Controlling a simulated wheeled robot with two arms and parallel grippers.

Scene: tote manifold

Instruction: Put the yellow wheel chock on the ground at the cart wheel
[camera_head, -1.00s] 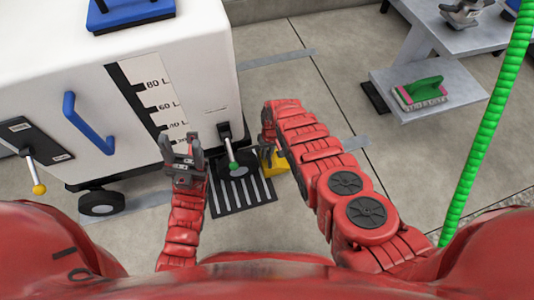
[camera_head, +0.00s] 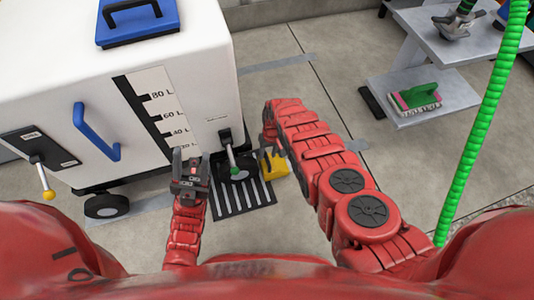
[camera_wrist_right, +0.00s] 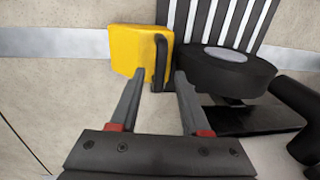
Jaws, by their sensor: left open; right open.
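The yellow wheel chock (camera_head: 278,164) is on the floor beside the cart's right front wheel (camera_head: 237,168). In the right wrist view the chock (camera_wrist_right: 128,50) has a black handle (camera_wrist_right: 160,62) on its wheel-facing side, and the wheel (camera_wrist_right: 225,72) is to its right, with a narrow gap. My right gripper (camera_wrist_right: 159,75) is open, its fingertips at either side of the handle's near end. In the head view my right gripper is mostly hidden behind its own arm. My left gripper (camera_head: 190,162) is open and empty in front of the cart (camera_head: 150,95).
A black-and-white striped floor grate (camera_head: 243,197) lies under the wheel. A green hose (camera_head: 483,120) hangs at the far right. The floor between cart and shelf is clear.

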